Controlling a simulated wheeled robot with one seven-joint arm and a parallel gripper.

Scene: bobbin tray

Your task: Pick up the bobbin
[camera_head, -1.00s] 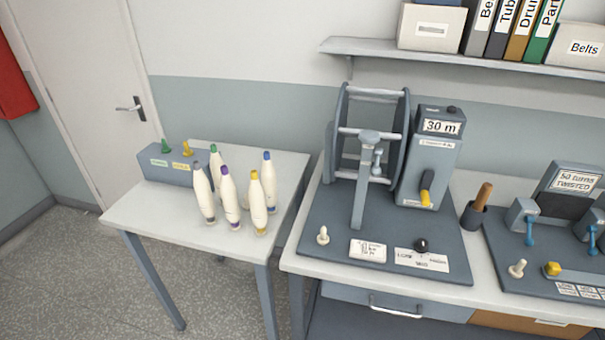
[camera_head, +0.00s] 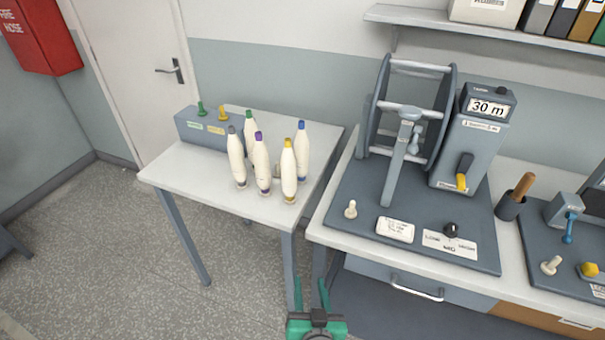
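Several slim white bobbins with coloured tips stand upright in a cluster on the small side table (camera_head: 190,172). They are a grey-tipped bobbin (camera_head: 236,160), a green-tipped bobbin (camera_head: 250,137), a purple-tipped bobbin (camera_head: 262,165), a yellow-tipped bobbin (camera_head: 288,173) and a blue-tipped bobbin (camera_head: 302,152). The green-tipped one is partly hidden behind the front ones. My gripper (camera_head: 311,292), green and black, shows at the bottom edge, below and in front of the table. Its two fingers are apart with nothing between them.
A grey-blue box (camera_head: 203,131) with green and yellow knobs stands at the table's back left. To the right, a workbench (camera_head: 318,232) carries a winding machine (camera_head: 412,125) on a dark base, close beside the table. A red fire hose box (camera_head: 45,38) hangs at far left.

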